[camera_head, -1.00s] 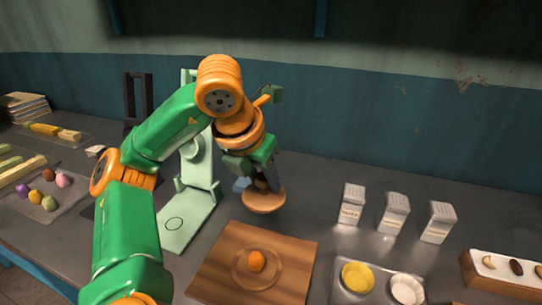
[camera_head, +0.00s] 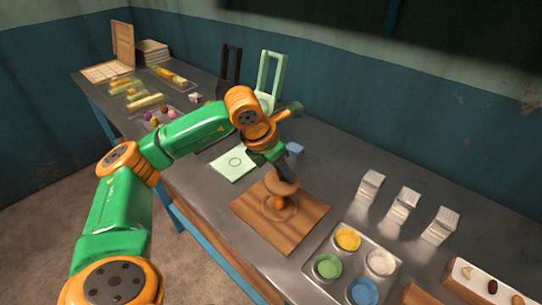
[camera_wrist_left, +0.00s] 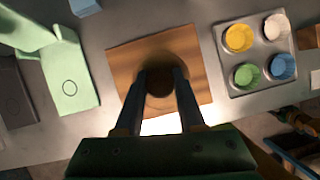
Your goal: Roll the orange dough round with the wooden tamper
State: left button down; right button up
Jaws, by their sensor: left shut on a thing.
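The orange dough ball (camera_head: 281,203) lies on the square wooden board (camera_head: 254,222), inside a round mark. My left gripper (camera_head: 276,168) is shut on the wooden tamper (camera_head: 287,187) and holds it over the board, its round disc just above or against the top of the dough; I cannot tell if they touch. In the left wrist view the tamper (camera_wrist_left: 160,82) shows dark between my fingers (camera_wrist_left: 160,76), over the board (camera_wrist_left: 123,62), and it hides the dough. My right gripper does not show.
A metal tray (camera_head: 325,245) with yellow, green, blue and white cups stands right of the board. Three white shakers (camera_head: 404,205) stand behind it. A pale green press (camera_head: 234,164) and a small blue block (camera_head: 294,149) are behind left.

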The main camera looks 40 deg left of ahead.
aim_at(276, 179)
pick_arm(q)
jog(key=shift+f, duration=0.25)
jog(key=f+b, duration=0.2)
jog(key=f, duration=0.1)
jog(key=a+f+b, duration=0.1)
jog(key=f+b, duration=0.1)
jog(key=shift+w, duration=0.25)
jog(key=shift+d+f, duration=0.1)
jog(key=shift+f, duration=0.05)
jog(key=shift+f+b, duration=0.4)
jog(key=shift+b, duration=0.2)
jog(key=shift+s+f, duration=0.1)
jog(key=shift+s, duration=0.1)
dwell(0.6)
